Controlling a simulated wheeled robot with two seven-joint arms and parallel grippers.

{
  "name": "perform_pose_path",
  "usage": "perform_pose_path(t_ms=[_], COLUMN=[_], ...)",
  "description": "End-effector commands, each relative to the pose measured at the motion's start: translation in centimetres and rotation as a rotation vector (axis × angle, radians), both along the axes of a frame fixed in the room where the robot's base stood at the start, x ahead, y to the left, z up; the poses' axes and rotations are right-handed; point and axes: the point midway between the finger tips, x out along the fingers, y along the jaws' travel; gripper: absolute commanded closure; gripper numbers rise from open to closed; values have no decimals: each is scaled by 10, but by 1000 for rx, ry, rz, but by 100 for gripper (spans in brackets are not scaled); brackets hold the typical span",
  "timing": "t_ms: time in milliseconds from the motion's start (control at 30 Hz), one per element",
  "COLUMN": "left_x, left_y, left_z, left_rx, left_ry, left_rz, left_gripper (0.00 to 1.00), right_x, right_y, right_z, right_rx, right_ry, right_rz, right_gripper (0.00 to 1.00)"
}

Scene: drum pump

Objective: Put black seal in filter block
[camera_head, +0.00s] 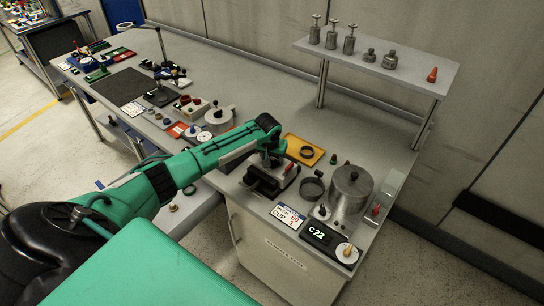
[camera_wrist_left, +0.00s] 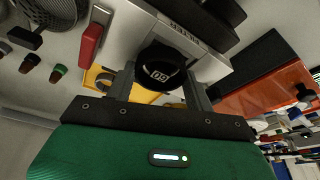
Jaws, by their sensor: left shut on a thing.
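My left gripper (camera_head: 270,161) is over the worktable, just behind a black clamp-like block (camera_head: 262,183). In the left wrist view its two fingers (camera_wrist_left: 161,84) stand on either side of a black round part (camera_wrist_left: 160,66) with a pale number mark, and are shut on it. The part is mostly hidden in the head view. A black ring (camera_head: 307,152) lies on a yellow tray (camera_head: 294,141) to the right of the gripper; it also shows in the left wrist view (camera_wrist_left: 105,84). My right gripper is not in view.
A raised shelf (camera_head: 410,71) with metal parts stands behind. The table's back middle (camera_head: 270,85) is clear.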

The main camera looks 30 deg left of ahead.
Motion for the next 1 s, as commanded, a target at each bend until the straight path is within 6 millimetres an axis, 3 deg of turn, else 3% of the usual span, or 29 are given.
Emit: perform_pose_path(t_ms=[1000], left_x=[0], left_y=[0], left_z=[-3], left_rx=[0], left_ry=[1], left_rz=[0], left_gripper=[68], right_x=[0], right_y=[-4], right_z=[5], right_rx=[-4], right_ry=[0], right_rz=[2], right_gripper=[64])
